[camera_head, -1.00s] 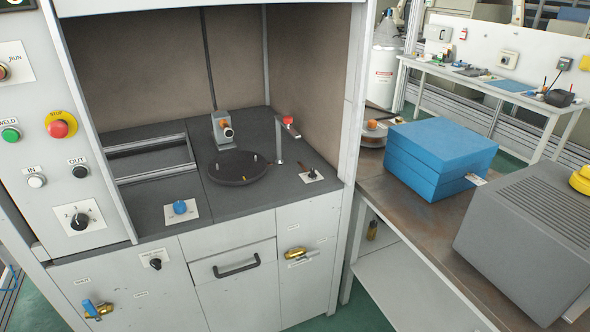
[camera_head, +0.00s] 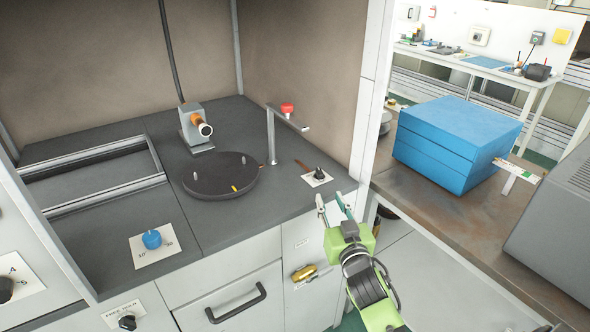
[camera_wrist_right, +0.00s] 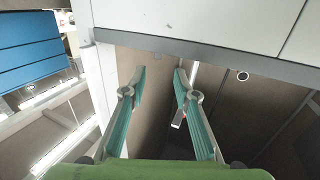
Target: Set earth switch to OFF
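A small black rotary switch (camera_head: 319,174) on a white plate sits at the right front of the dark bench inside the cabinet. Its label is too small to read, so I cannot confirm it is the earth switch. My right gripper (camera_head: 331,203) is just in front of the bench's front edge, a little below this switch in the picture and apart from it. In the right wrist view its two fingers (camera_wrist_right: 158,85) are spread with nothing between them. My left gripper is not in view.
A blue knob (camera_head: 152,239) on a scale plate, a round turntable (camera_head: 221,176) and a post with a red-topped arm (camera_head: 287,108) stand on the bench. A brass valve (camera_head: 304,273) is on the front panel. Blue boxes (camera_head: 456,143) sit on the right table.

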